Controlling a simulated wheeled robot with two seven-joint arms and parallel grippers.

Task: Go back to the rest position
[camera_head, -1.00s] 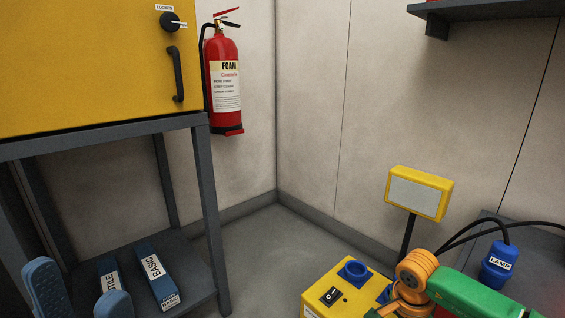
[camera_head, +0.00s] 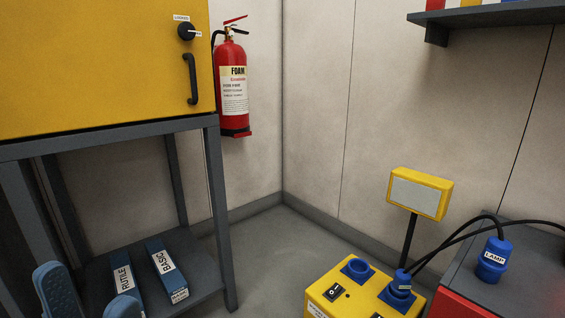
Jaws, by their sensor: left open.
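My left gripper (camera_head: 88,296) shows at the lower left corner as two blue, rounded fingers standing apart, with nothing held between them. It appears in front of the grey metal stand (camera_head: 215,290), and the picture's bottom edge cuts it off. My right gripper is not in view.
Boxes marked RUTILE (camera_head: 122,283) and BASIC (camera_head: 163,265) lie on the stand's lower shelf, under a yellow cabinet (camera_head: 95,70). A fire extinguisher (camera_head: 233,90) hangs beside it. A yellow socket box (camera_head: 345,290) holds a cabled blue plug (camera_head: 402,279). A LAMP plug (camera_head: 491,260) is right.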

